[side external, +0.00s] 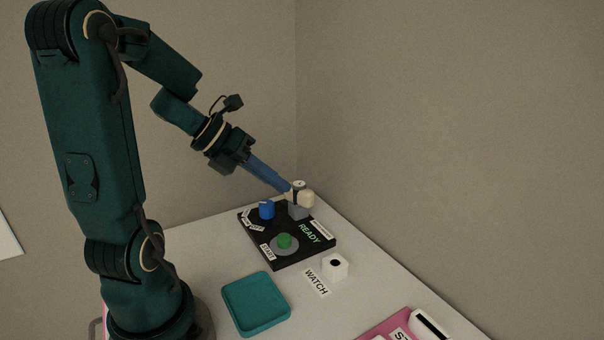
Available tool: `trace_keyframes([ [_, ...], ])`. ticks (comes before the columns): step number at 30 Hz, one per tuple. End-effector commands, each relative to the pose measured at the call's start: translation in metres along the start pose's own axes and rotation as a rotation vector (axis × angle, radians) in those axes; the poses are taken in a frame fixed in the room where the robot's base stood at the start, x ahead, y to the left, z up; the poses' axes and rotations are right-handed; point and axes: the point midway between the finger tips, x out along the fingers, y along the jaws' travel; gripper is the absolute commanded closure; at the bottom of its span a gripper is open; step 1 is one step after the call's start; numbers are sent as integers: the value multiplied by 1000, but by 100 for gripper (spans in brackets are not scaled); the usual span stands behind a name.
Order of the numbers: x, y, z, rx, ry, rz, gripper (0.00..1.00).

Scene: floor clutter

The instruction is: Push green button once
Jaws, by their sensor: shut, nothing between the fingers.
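The green button (285,239) sits on a grey round base on a black panel (270,257) on the table. The panel also carries a blue knob (267,210), a grey block with a pale rounded top (305,199), and green lettering that reads READY. My gripper (286,189) has long blue fingers, shut and empty, pointing down to the right. Its tips are above the far part of the panel, beside the pale-topped block in the picture. I cannot tell whether they touch it. The tips are apart from the green button, which is in plain view.
A teal tray (256,325) lies in front of the panel. A white cube with a dark spot (335,266) and a WATCH label (316,282) are right of it. A pink item (383,328) and a white device (430,325) lie at the front right. Walls stand behind the table.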

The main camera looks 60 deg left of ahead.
Motion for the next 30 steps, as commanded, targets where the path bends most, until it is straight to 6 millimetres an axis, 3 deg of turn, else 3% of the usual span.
trace_keyframes([
  [8, 13, 9, -10, -6, 4, -1, 100],
  [21, 52, 38, -38, -7, 3, -3, 100],
  [30, 61, 44, -45, 0, 0, 0, 100],
])
